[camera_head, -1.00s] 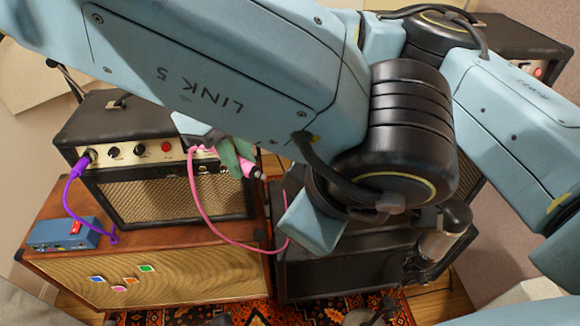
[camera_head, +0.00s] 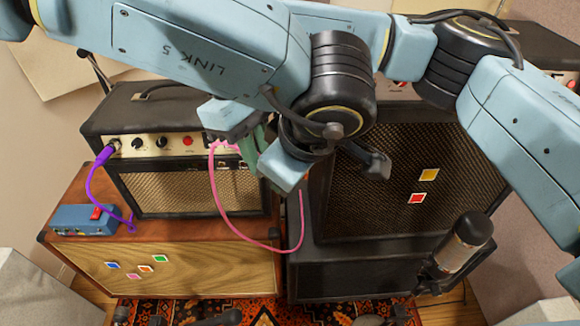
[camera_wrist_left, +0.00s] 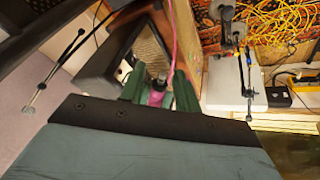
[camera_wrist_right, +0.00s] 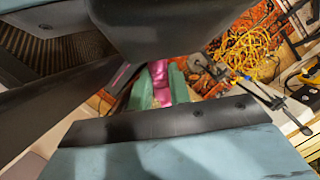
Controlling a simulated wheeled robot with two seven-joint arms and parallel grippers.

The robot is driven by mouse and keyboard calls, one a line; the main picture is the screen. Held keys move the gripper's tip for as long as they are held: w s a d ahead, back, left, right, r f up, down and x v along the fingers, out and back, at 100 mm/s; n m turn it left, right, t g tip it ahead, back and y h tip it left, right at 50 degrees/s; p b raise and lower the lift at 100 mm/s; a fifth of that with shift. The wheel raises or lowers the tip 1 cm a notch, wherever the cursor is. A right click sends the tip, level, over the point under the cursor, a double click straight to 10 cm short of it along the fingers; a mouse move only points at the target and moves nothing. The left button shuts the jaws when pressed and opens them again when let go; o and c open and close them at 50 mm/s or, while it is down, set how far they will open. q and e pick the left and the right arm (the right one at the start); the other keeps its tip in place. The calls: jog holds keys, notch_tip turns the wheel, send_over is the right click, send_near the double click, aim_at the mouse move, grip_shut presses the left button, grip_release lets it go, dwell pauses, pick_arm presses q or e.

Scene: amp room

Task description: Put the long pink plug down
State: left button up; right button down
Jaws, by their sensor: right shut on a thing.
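The long pink plug (camera_head: 226,146) is in front of the small amp's panel, partly hidden by my two grippers, with its pink cable (camera_head: 217,195) looping down and right. My right gripper (camera_wrist_right: 160,82) is shut on the plug; pink shows between its green fingers in the right wrist view (camera_wrist_right: 161,95). My left gripper (camera_wrist_left: 159,88) is at the same plug, with its green fingers apart. Pink and a black piece show between them in the left wrist view. In the head view the fingertips of both grippers crowd together and are mostly hidden.
The small amp (camera_head: 190,195) stands on a wooden cabinet (camera_head: 175,262). A purple plug (camera_head: 105,154) is in its panel. A blue pedal (camera_head: 82,218) is at left. A black speaker cabinet (camera_head: 395,190) stands right. A microphone (camera_head: 462,245) is at lower right. Bare wood lies before the amp.

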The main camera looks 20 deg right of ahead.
pick_arm(q)
grip_shut()
pick_arm(e)
jog(key=c, duration=1.2)
grip_release()
jog(key=shift+r, duration=0.1)
